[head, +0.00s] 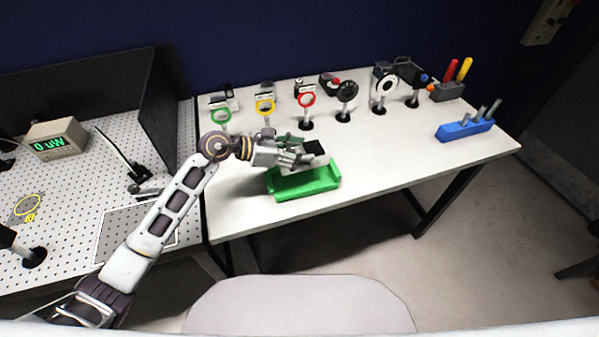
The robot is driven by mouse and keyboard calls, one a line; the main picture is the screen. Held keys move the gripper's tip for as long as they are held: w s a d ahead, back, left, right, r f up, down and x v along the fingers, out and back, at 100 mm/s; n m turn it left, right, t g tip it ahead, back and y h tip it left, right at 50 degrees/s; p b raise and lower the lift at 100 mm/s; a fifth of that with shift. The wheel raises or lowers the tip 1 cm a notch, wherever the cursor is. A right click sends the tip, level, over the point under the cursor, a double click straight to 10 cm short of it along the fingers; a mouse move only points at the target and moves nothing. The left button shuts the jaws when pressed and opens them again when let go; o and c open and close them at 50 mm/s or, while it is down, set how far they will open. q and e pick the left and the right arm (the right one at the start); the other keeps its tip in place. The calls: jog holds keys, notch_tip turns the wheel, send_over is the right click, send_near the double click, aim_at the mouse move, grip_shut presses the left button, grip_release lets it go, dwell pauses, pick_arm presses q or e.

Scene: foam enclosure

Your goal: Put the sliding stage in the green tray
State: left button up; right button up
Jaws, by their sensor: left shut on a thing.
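The green tray (306,187) lies on the white table near its front left edge. My left gripper (306,154) is above the back part of the tray. It is shut on a dark, small block that looks like the sliding stage (316,147), held at or just above the tray. The gripper hides part of the stage and the tray's back, so I cannot tell whether the stage touches the tray. My right gripper is not in view.
A blue holder (466,129) sits at the right. A perforated board (75,220) lies left. The table's front right is clear.

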pick_arm(q)
notch_tip(320, 180, down, 3)
jog(key=shift+f, duration=0.7)
jog(key=shift+f+p, duration=0.35)
jog(key=shift+f, duration=1.3)
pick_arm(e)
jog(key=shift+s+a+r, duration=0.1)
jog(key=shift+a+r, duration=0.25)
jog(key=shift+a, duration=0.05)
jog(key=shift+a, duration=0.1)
pick_arm(q)
jog(key=shift+f, duration=0.1)
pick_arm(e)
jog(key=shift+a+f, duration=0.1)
